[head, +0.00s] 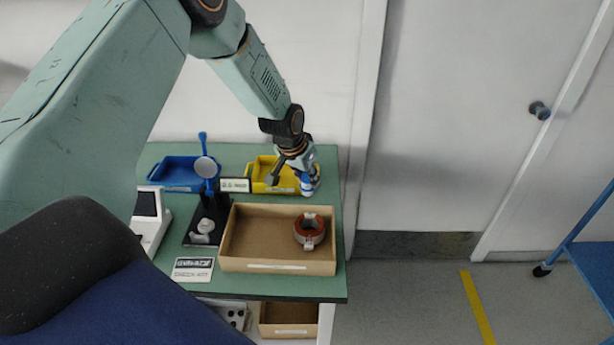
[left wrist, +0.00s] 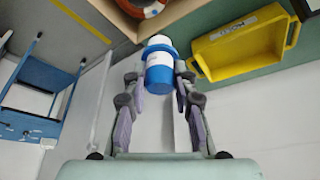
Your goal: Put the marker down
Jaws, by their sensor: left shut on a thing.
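The marker (left wrist: 159,70), a short blue and white cylinder, is between the fingers of my left gripper (left wrist: 163,92) in the left wrist view. The gripper is shut on it. In the head view my left gripper (head: 302,172) is at the right back of the green bench, next to the yellow tray. The marker's blue and white body (head: 308,186) shows under the fingers there. I cannot tell whether it touches the bench. My right gripper is not in view.
The green bench (head: 341,225) holds a yellow tray (head: 262,177), a blue tray (head: 172,173), a cardboard box (head: 262,267) with a copper-coloured stator (head: 309,231), a black stand (head: 208,222) and a check-kit label (head: 193,269). A narrow bare strip runs along the right edge. A blue cart (head: 592,262) stands far right.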

